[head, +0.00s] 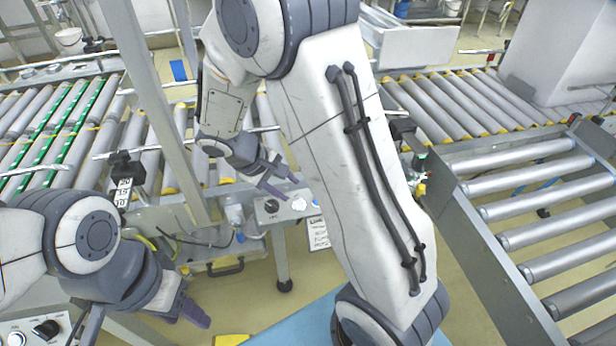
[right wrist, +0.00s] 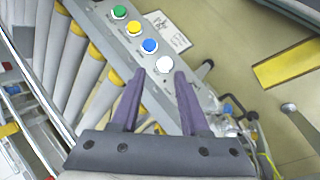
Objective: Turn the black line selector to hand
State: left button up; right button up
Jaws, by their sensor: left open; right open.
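A black selector knob (head: 271,206) sits on a grey control panel in the middle of the head view, left of a white button (head: 299,203). My right gripper (head: 288,187) is open just above this panel, apart from the knob as far as I can tell. In the right wrist view its two purple fingers (right wrist: 157,88) are spread, with the white button beyond them. I cannot make out the knob there; a finger may hide it. My left gripper (head: 146,322) is open and empty at the lower left. Another black knob (head: 45,328) is on a panel in the lower left corner.
Green (right wrist: 119,11), yellow (right wrist: 133,27) and blue (right wrist: 149,45) buttons line the panel. A printed card (head: 318,233) hangs beside it. Roller conveyors (head: 530,210) stand left, behind and right. My right arm covers much of the centre. Floor is open in front of the panel.

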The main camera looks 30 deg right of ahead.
jog(key=s+d+r, duration=0.3)
jog(key=s+d, duration=0.1)
jog(key=shift+r+p, duration=0.25)
jog(key=shift+p, duration=0.05)
jog(key=shift+s, duration=0.1)
jog(key=s+a+r+n+y, duration=0.2)
jog(key=s+a+r+y, duration=0.15)
jog(key=s+a, duration=0.65)
jog(key=s+a+r+n+y, duration=0.2)
jog(key=s+a+y, duration=0.2)
jog(key=s+a, duration=0.5)
notch_tip(320, 180, up, 21)
jog(key=w+a+p, duration=0.1)
jog(key=w+p, duration=0.1)
jog(key=p, duration=1.9)
jog(key=shift+w+a+m, duration=0.15)
jog(key=shift+a+m, duration=0.15)
jog(key=shift+a, duration=0.05)
jog(key=shift+r+h, duration=0.1)
jog(key=shift+h, duration=0.15)
jog(key=shift+d, duration=0.1)
